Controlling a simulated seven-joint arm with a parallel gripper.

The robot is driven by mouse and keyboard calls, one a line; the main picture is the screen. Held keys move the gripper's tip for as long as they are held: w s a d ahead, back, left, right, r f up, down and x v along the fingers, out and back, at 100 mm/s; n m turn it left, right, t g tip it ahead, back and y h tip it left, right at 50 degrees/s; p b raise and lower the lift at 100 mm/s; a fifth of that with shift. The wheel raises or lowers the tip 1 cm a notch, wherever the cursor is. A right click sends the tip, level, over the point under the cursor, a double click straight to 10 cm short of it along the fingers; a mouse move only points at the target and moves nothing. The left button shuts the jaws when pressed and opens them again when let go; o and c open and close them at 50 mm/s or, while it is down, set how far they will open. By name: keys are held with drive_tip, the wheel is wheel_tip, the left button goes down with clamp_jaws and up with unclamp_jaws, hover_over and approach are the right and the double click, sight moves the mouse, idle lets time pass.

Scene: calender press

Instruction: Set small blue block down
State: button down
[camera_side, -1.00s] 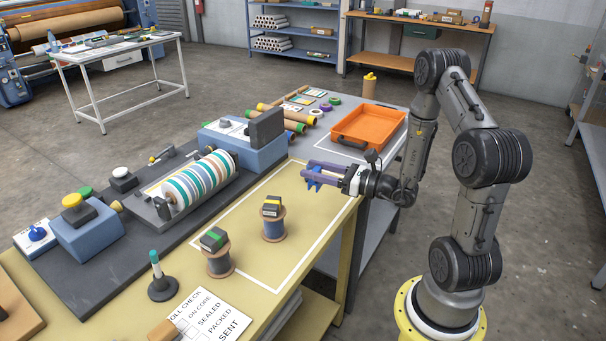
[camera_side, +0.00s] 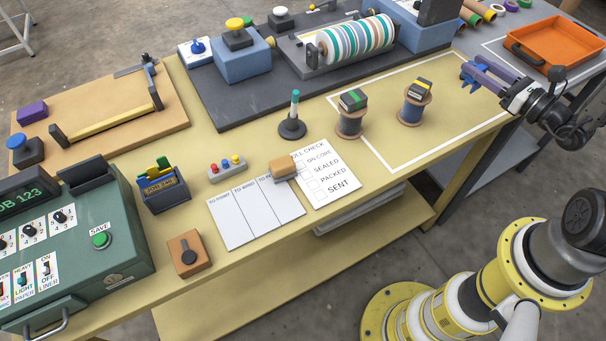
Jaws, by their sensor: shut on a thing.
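My gripper (camera_side: 481,74) is at the upper right, above the far right end of the white-outlined area on the yellow bench. Its long purple fingers point left. They are shut on the small blue block (camera_side: 468,73), which shows at the fingertips and is partly hidden by them. The block looks held above the bench top, but the height of the gap is hard to tell. The white-outlined area (camera_side: 385,153) is bare in front of two spools.
A striped roller (camera_side: 355,42) sits behind. An orange tray (camera_side: 556,47) lies right. A teal-tipped post (camera_side: 292,120) stands left of the spools.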

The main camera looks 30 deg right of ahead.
drive_tip(key=w+a+n+g+y, duration=0.1)
drive_tip(key=w+a+n+y, duration=0.25)
drive_tip(key=a, duration=0.75)
drive_tip(key=w+a+n+g+y, duration=0.2)
drive_tip(key=a+y, duration=0.2)
drive_tip(key=a, duration=0.8)
drive_tip(key=s+a+r+n+g+y, duration=0.1)
drive_tip(key=s+a+n+g+y, duration=0.4)
drive_tip(key=a, duration=0.6)
drive_tip(key=s+a+r+n+g+y, duration=0.1)
drive_tip(key=s+a+n+g+y, duration=0.15)
drive_tip(key=s+a, duration=0.6)
drive_tip(key=shift+m+h, duration=0.3)
drive_tip(key=shift+m, duration=0.2)
drive_tip(key=w+a+f, duration=0.3)
drive_tip(key=a, duration=0.1)
drive_tip(key=w+a+f, duration=0.3)
drive_tip(key=w+a, duration=0.1)
drive_tip(key=w+a+f, duration=0.3)
drive_tip(key=a, duration=0.2)
drive_tip(key=shift+w+f, duration=0.3)
drive_tip(key=shift+w, duration=0.1)
drive_tip(key=shift+w+a+f, duration=0.1)
drive_tip(key=shift+a+f, duration=0.05)
drive_tip(key=shift+f, duration=0.8)
drive_tip(key=shift+w+a+f, duration=0.1)
drive_tip(key=shift+f, duration=0.85)
drive_tip(key=shift+f, duration=0.2)
